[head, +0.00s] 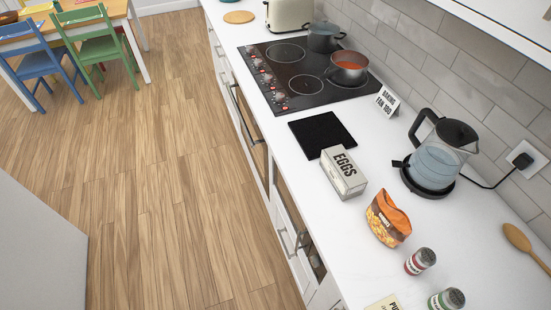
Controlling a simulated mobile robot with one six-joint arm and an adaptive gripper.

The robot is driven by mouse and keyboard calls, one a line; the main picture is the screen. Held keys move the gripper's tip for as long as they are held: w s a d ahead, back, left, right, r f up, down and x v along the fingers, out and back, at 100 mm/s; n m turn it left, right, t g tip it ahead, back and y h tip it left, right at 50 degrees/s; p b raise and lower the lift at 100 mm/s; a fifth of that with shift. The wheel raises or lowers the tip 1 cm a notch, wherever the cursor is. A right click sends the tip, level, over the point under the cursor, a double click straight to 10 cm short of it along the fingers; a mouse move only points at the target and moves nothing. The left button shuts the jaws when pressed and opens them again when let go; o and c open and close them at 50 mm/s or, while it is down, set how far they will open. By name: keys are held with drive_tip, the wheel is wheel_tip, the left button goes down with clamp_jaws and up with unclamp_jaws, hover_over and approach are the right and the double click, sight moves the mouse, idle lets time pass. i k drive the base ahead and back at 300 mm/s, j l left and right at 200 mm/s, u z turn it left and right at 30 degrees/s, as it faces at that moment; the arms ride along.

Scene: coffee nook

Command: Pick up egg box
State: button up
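The egg box (344,173) is a small pale grey carton with "EGGS" in dark letters on its top. It stands on the white counter, near the front edge, right in front of a black square mat (321,134). It appears closed. My gripper is not in view.
An orange snack bag (388,219) and two spice jars (420,261) (446,299) stand nearer on the counter. A kettle (439,160) stands to the right, with a sign (388,101) behind it. A hob (305,72) with two pots lies beyond. The wooden floor (165,200) at left is clear.

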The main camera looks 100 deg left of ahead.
sight(349, 181)
drive_tip(key=u, duration=2.85)
drive_tip(key=i+j+z, duration=0.7)
drive_tip(key=j, duration=0.2)
drive_tip(key=i+j+z, duration=0.2)
drive_tip(key=j, duration=0.15)
drive_tip(key=i+j+z, duration=0.1)
drive_tip(key=j+z, duration=0.15)
drive_tip(key=j, duration=0.15)
